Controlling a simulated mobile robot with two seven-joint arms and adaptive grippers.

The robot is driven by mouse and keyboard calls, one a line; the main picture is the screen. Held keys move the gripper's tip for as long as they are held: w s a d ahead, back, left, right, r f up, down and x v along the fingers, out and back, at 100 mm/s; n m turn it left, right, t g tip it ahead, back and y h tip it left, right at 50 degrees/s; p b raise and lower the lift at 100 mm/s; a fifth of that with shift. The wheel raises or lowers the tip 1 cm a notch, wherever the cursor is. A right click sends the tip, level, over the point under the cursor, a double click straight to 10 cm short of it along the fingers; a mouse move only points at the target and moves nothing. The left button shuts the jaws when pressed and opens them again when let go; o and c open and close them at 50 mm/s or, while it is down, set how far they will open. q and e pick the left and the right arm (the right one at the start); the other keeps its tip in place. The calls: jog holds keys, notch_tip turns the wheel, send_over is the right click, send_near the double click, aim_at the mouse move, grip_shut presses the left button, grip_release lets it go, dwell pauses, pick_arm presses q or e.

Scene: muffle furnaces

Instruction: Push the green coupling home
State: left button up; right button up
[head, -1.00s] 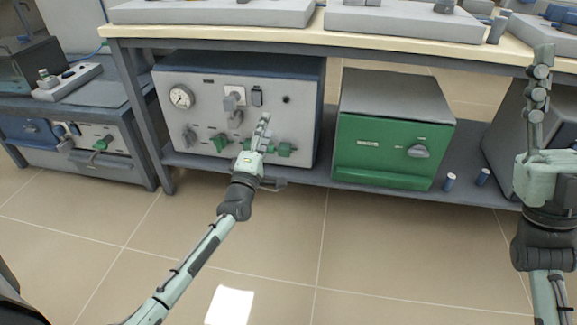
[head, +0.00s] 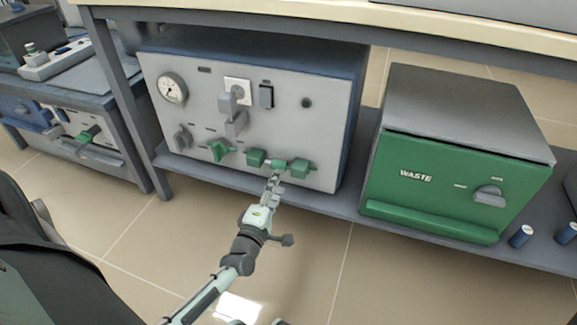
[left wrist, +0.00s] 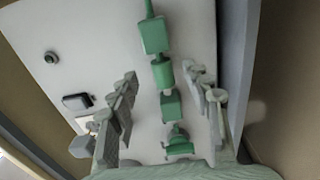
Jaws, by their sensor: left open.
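A small green coupling (head: 278,163) sits between a left green block (head: 256,157) and a right green block (head: 299,168) low on the front of a grey-white panel. In the left wrist view the coupling (left wrist: 163,73) is in line with the two blocks, the right one (left wrist: 152,35) above it and the left one (left wrist: 171,106) below it. My left gripper (head: 276,178) is at the coupling, its tips overlapping the lower part in the head view. In the left wrist view its fingers (left wrist: 163,80) are open, one on each side of the coupling's line. Contact is unclear. My right gripper is out of view.
The panel cabinet (head: 350,90) also carries a gauge (head: 173,88), a grey handle (head: 236,122), a black switch (head: 266,96) and a green valve (head: 218,150). A green waste box (head: 440,185) stands to its right. The bench top overhangs above; open floor lies in front.

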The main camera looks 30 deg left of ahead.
aim_at(287, 168)
pick_arm(q)
jog(key=shift+b+x, duration=0.65)
jog(key=shift+x, duration=2.55)
grip_shut()
